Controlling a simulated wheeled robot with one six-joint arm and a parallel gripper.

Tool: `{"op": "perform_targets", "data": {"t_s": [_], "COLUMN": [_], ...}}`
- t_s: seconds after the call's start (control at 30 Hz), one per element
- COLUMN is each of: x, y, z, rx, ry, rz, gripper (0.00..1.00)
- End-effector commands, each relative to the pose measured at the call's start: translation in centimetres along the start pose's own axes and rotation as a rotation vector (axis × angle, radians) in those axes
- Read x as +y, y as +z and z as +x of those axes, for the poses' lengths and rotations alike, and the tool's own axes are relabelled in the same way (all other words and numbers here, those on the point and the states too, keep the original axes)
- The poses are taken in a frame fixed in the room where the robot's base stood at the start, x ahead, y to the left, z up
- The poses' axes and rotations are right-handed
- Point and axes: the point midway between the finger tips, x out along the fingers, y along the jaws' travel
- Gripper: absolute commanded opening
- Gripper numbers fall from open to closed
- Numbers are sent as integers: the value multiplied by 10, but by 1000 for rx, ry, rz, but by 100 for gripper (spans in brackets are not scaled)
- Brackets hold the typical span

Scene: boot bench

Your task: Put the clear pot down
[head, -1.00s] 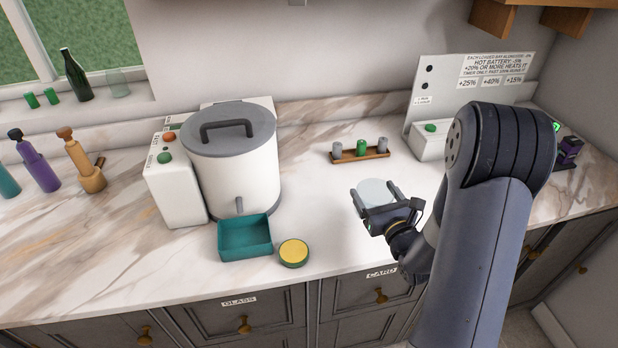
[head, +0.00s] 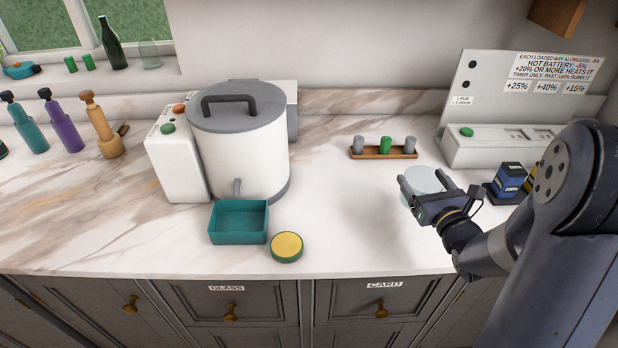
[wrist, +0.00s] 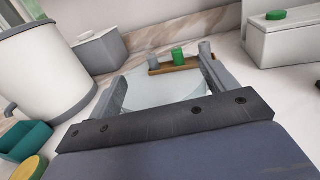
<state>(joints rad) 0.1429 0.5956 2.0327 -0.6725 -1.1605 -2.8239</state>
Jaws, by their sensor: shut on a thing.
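The clear pot (head: 424,179) is a pale, see-through round vessel at the right of the counter in the head view. My gripper (head: 421,193) is shut on it, with one finger on each side. In the wrist view the clear pot (wrist: 165,91) sits between the two fingers of my gripper (wrist: 160,85). My gripper hides its near side, and I cannot tell whether its base touches the counter.
A wooden tray (head: 384,155) with small cylinders lies behind the pot. A white charger box (head: 500,148) and a blue battery (head: 507,183) stand to the right. A teal bin (head: 238,223), a yellow-topped green tin (head: 287,247) and a white lidded urn (head: 240,155) are left. Counter between is clear.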

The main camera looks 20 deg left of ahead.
Motion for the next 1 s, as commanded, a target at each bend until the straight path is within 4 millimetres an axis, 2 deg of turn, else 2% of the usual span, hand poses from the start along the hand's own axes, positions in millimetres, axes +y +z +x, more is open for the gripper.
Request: {"op": "perform_targets", "data": {"t_s": [0.03,0.17,0.5,0.8,1.0], "x": [4,19,62,94,104], "y": [-5,-6,1,17,29], "z": [4,14,33,34,30], "rx": [-5,-5,0,3,3], "ry": [18,71,185,218,213], "rz": [-4,-6,-11,-12,-9], "gripper": [54,54,54,54,54]}}
